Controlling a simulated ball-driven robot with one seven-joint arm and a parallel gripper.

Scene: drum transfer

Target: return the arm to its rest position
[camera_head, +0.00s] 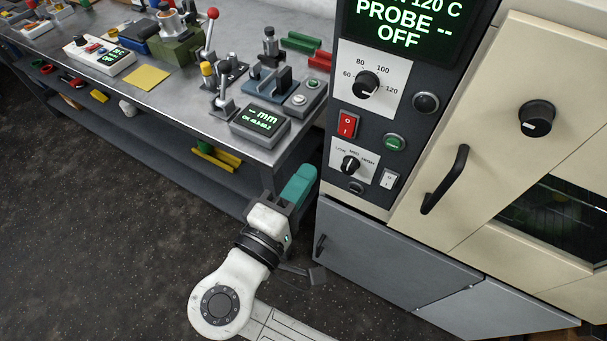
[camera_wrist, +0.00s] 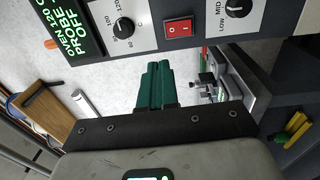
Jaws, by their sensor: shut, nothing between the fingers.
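My gripper (camera_head: 299,184) shows in the head view in front of the oven's control column, at the end of my white arm. Its teal fingers are together with nothing between them. In the wrist view the green fingers of my gripper (camera_wrist: 154,86) lie side by side, shut and empty, pointing toward the gap beside the oven. The fingers look apart from the oven panel (camera_head: 361,125) and from the bench (camera_head: 150,102).
The oven's display reads "PROBE -- OFF". Its red switch (camera_head: 348,124), dials and black door handle (camera_head: 444,180) are close to the right of my gripper. A grey cabinet (camera_head: 385,262) stands below. The bench at left holds several instruments. The dark floor (camera_head: 110,230) at left is clear.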

